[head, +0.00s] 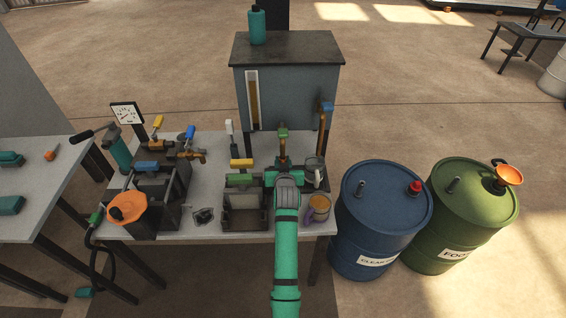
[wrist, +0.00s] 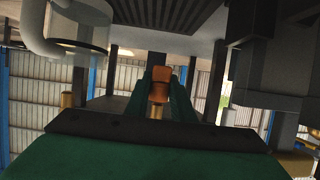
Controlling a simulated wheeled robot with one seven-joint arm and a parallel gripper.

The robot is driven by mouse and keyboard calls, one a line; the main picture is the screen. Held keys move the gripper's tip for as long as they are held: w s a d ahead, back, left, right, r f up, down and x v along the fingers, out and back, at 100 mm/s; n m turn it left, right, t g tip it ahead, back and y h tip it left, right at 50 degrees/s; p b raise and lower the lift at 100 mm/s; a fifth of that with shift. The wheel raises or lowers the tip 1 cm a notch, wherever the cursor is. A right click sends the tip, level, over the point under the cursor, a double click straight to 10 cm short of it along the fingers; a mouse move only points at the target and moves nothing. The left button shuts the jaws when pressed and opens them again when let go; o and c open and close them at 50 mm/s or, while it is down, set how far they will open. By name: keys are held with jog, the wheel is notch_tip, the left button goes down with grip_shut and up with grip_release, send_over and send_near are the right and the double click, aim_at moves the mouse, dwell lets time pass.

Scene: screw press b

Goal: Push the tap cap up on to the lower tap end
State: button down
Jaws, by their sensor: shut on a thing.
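My gripper (head: 284,168) is at the right part of the table, just below the green-handled tap (head: 283,133) on the front of the grey tank. In the wrist view its two green fingers (wrist: 161,92) are shut on a small copper-orange piece, which I take to be the tap cap (wrist: 159,96). An orange-brown part, apparently the lower tap end (wrist: 161,74), shows directly beyond or above it. I cannot tell whether the two touch. In the head view my gripper and arm hide the cap.
The grey tank (head: 288,92) stands behind. A grey mug (head: 315,172) and a purple-handled mug (head: 319,207) are close right of my arm. A blue-handled tap (head: 326,107) is to the right. A dark open box (head: 244,212) is left. Blue (head: 385,215) and green (head: 462,215) drums stand right.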

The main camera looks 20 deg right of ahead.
aim_at(283, 157)
jog(key=shift+r, duration=1.55)
dwell(0.4)
jog(key=c, duration=1.4)
grip_release()
jog(key=shift+c, duration=0.2)
jog(key=shift+f, duration=0.1)
jog(key=shift+s+a, duration=0.1)
jog(key=shift+s, duration=0.1)
jog(key=v, duration=1)
jog(key=shift+s, duration=0.1)
